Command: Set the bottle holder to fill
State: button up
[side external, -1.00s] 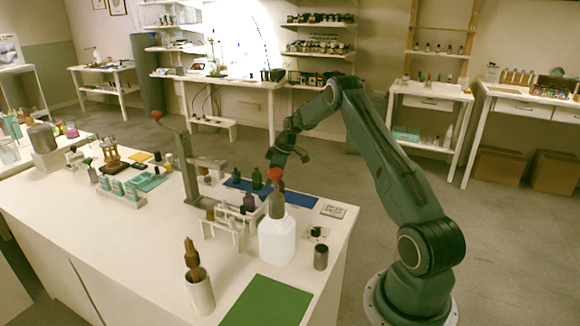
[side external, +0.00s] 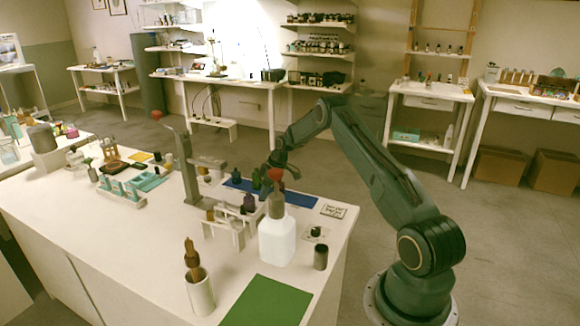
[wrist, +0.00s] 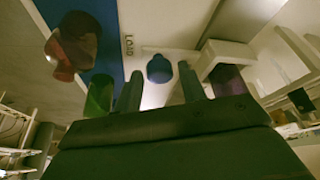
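My gripper (side external: 274,166) is low over the far side of the table, behind the white bottle with the red top (side external: 277,238). In the wrist view its two fingers (wrist: 160,88) are apart, with nothing held between them. A small blue rounded piece (wrist: 160,68) shows beyond and between the fingertips, on a white surface marked LOAD (wrist: 129,47). I cannot tell whether this piece belongs to the bottle holder. A white bracket (wrist: 222,55) with a purple bottle (wrist: 228,80) is right of the fingers. No fill mark is readable.
A green bottle (wrist: 100,96) is close to the left finger, and a reddish-brown bottle (wrist: 72,48) is farther left by the blue mat (wrist: 82,14). A grey post stand (side external: 189,170), a white rack (side external: 222,222) and a green mat (side external: 268,302) occupy the table.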

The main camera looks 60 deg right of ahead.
grip_shut()
jog(key=shift+s, duration=0.1)
jog(key=shift+s, duration=5.65)
jog(key=shift+o, duration=0.2)
grip_release()
jog(key=shift+s, duration=0.1)
jog(key=shift+o, duration=1.3)
jog(key=shift+r, duration=0.15)
